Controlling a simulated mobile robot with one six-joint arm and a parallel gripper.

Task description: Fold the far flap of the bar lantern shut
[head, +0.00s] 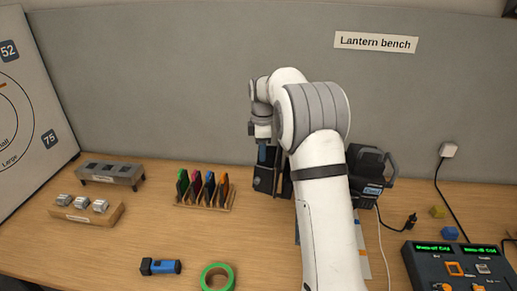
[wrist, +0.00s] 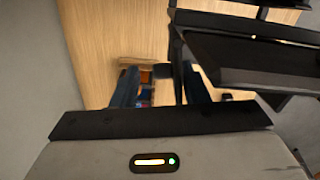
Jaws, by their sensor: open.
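The bar lantern is a black body with flaps, and my arm covers its middle in the head view. A dark panel (head: 265,180) shows left of my arm, and a dark housing with a handle (head: 372,170) shows right of it. In the wrist view a broad black panel (wrist: 255,62) fills the upper right. A thin black edge (wrist: 178,60) runs down from it between my blue fingers. My gripper (wrist: 160,85) is open around or just above that edge; contact is unclear. In the head view my gripper (head: 263,153) is at the dark panel's top.
A rack of coloured cards (head: 205,192) stands left of the lantern. A blue torch (head: 160,267) and green tape (head: 217,277) lie in front. A control box (head: 460,265) is at right, and a cable hangs near it. The grey wall (head: 170,80) is close behind.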

